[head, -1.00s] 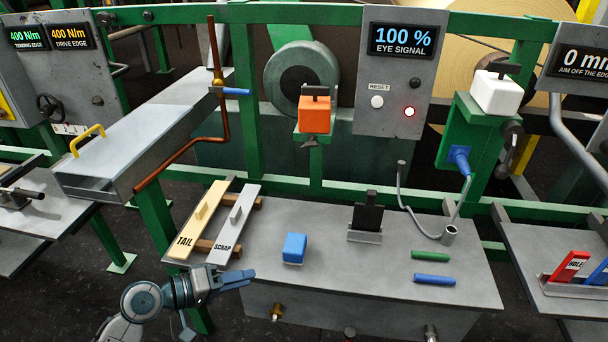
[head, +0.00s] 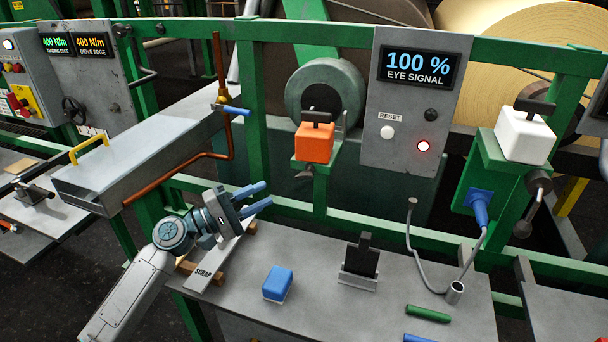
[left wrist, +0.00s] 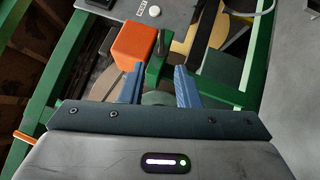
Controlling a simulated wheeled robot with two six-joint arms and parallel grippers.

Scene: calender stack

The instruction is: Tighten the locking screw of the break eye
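An orange box (head: 314,142) sits on a green bracket (head: 321,182) on the green frame, with a dark bar on top. A small grey screw-like part (head: 304,172) shows under it. A white box (head: 524,135) stands on another green bracket at the right, with a dark knob (head: 538,179) beside it. Which box is the break eye, I cannot tell. My left gripper (head: 268,196) is open and empty, left of and below the orange box, apart from it. In the left wrist view the orange box (left wrist: 133,42) lies beyond the open fingers. My right gripper is not in view.
The grey bench (head: 310,275) holds a blue block (head: 278,284), a dark holder (head: 360,262) and a green stick (head: 428,313). A horizontal green rail (head: 345,220) crosses behind the bench.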

